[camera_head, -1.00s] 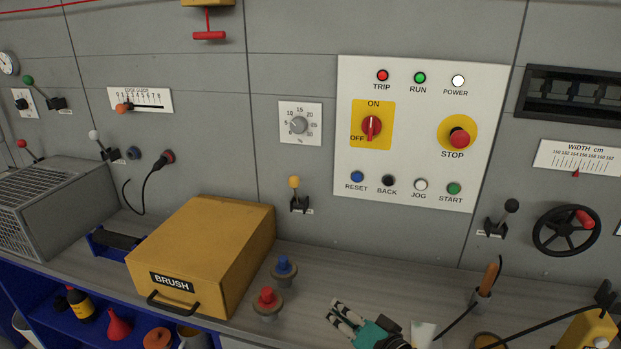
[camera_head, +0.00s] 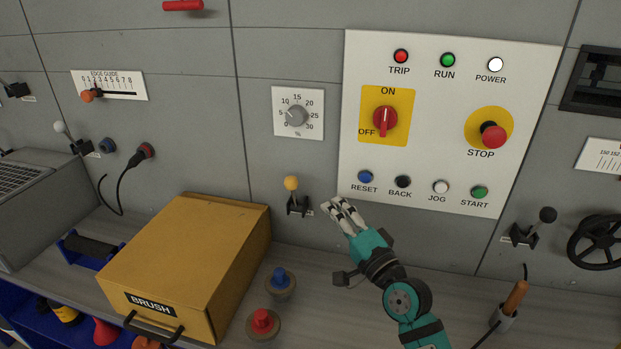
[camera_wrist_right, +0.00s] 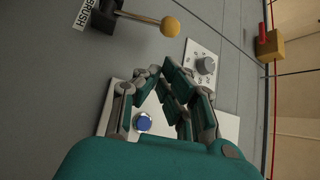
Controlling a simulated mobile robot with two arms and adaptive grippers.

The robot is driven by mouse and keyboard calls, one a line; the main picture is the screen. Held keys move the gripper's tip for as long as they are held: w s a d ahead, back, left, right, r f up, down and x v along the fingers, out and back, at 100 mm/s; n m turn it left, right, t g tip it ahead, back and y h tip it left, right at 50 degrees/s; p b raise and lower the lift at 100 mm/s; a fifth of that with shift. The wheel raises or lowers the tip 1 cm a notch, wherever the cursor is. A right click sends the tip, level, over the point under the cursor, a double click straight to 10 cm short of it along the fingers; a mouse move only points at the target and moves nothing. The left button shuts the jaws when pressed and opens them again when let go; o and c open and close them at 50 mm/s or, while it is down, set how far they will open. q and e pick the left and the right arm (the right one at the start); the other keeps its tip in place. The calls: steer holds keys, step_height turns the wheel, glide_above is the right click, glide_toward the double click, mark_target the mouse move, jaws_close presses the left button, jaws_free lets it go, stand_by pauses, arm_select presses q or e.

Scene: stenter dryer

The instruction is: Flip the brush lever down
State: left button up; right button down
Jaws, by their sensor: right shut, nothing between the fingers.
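The brush lever (camera_head: 292,190) has a yellow ball knob and a black base on the grey wall panel; its knob points up. In the right wrist view the lever (camera_wrist_right: 146,19) lies near the top, with a BRUSH label (camera_wrist_right: 85,11) at its base. My right gripper (camera_head: 338,206) is shut and empty, to the right of the lever and just below the white control panel's lower left corner. It is apart from the lever in the head view. Its closed fingers also show in the right wrist view (camera_wrist_right: 160,70). My left gripper is out of view.
A white control panel (camera_head: 437,195) with buttons and switches is above and right of my gripper. A percent dial (camera_head: 297,115) sits above the lever. A yellow BRUSH box (camera_head: 185,250) stands left on the bench, beside blue (camera_head: 280,280) and red (camera_head: 262,322) knobs.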

mark_target(293, 194)
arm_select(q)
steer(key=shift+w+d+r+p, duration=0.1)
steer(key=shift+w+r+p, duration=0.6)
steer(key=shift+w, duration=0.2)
arm_select(e)
steer(key=x, duration=1)
steer(key=shift+w, duration=0.2)
steer(key=shift+f, duration=0.15)
